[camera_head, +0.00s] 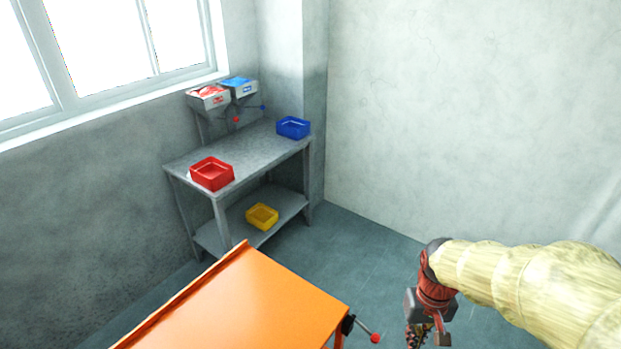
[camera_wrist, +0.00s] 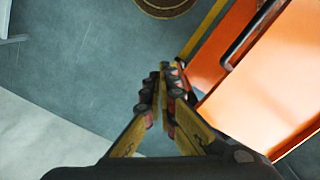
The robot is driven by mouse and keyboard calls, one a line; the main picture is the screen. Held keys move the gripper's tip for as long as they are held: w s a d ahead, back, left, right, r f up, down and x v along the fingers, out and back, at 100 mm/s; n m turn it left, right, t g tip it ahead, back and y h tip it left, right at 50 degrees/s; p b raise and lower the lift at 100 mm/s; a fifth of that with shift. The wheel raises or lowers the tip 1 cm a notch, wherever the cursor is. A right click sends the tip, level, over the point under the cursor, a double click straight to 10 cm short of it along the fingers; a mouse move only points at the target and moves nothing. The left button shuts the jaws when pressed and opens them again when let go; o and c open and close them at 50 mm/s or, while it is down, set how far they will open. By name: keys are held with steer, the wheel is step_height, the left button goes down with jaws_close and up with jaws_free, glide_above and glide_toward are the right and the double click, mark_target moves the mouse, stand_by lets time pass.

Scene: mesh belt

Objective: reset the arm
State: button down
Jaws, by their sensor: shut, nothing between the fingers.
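My arm reaches in from the right in the head view, in a pale yellow sleeve. My gripper (camera_head: 418,337) hangs down at its end, near the bottom edge of that view, to the right of an orange table. In the wrist view my gripper (camera_wrist: 168,75) points ahead over the floor. Its two fingers meet at the tips with nothing between them. The fingertips are partly cut off at the bottom of the head view.
The orange table (camera_head: 250,305) has a red-knobbed lever (camera_head: 375,338) at its right corner. A grey metal bench (camera_head: 245,150) by the wall bears a red bin (camera_head: 212,174) and a blue bin (camera_head: 293,128). A yellow bin (camera_head: 262,216) sits on its lower shelf. Floor (camera_head: 345,255) between is clear.

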steer(key=s+a+r+t+b, duration=0.4)
steer(key=s+r+t, duration=0.2)
steer(key=r, duration=0.6)
steer(key=shift+s+a+r, duration=0.2)
steer(key=shift+s+r, duration=0.15)
steer(key=shift+s, duration=0.4)
